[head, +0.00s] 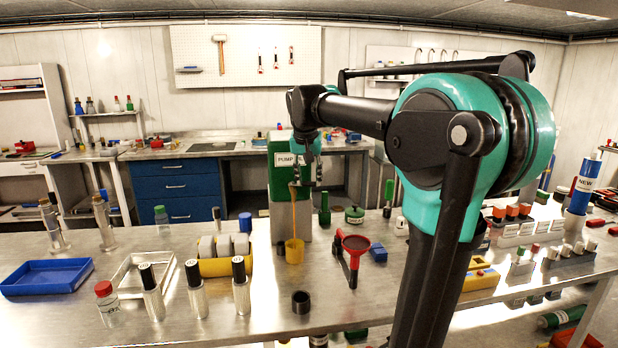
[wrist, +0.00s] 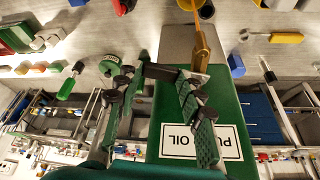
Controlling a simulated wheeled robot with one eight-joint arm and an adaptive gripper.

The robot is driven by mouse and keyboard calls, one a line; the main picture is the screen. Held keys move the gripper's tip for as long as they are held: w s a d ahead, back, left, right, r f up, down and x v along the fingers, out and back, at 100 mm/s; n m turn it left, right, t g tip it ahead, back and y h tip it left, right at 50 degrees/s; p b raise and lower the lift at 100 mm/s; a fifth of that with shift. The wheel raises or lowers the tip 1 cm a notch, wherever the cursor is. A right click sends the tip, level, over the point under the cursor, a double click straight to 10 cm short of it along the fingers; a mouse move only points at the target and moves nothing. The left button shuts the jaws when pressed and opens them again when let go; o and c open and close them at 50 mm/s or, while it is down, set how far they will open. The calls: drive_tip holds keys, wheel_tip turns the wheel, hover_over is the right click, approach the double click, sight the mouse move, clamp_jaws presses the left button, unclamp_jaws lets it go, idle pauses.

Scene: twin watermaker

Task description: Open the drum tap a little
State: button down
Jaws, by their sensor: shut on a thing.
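The green drum (head: 281,176) stands on a grey block and bears a "PUMP OIL" label; it fills the middle of the wrist view (wrist: 226,112), with the label upside down. My gripper (head: 308,180) is at its front. In the wrist view my gripper (wrist: 163,74) is shut on the dark tap handle (wrist: 160,72), which lies crosswise between the fingertips. An amber stream (head: 293,212) runs down from the tap into a yellow cup (head: 294,252); the stream also shows in the wrist view (wrist: 201,42). The cup's fill level is hidden.
A black ring (head: 301,302) lies in front. Yellow-based grey blocks (head: 222,267) and capped bottles (head: 241,292) are at left.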

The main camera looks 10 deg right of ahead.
drive_tip(key=c, duration=1)
unclamp_jaws()
drive_tip(key=shift+o, duration=0.2)
drive_tip(key=v, duration=1.2)
